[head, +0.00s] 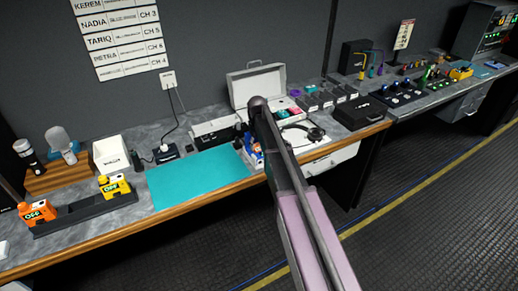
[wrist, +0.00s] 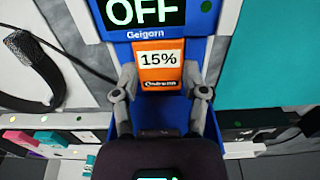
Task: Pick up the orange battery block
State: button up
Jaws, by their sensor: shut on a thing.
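The orange battery block (wrist: 148,48), with a white 15% label, is between the fingers of my gripper (wrist: 163,88) in the wrist view. The fingers are closed on its two sides. Blue casing shows above, beside and below the block. This blue unit (wrist: 190,33) has a dark screen reading OFF in green. I cannot tell whether the block sits fully in the unit or is partly out. In the head view the blue unit (head: 256,160) stands at the right edge of the teal mat; my arm hides most of it and the block.
The teal mat (head: 195,180) is bare. A black rail (head: 85,212) at left bears an orange unit (head: 37,212) and a yellow unit (head: 114,186). Headphones (head: 302,132) lie right of my arm, near an open white case (head: 257,86) and a black box (head: 358,113).

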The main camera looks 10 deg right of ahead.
aim_at(258, 147)
jog(key=shift+r+p, duration=3.4)
jog(key=shift+r, duration=0.1)
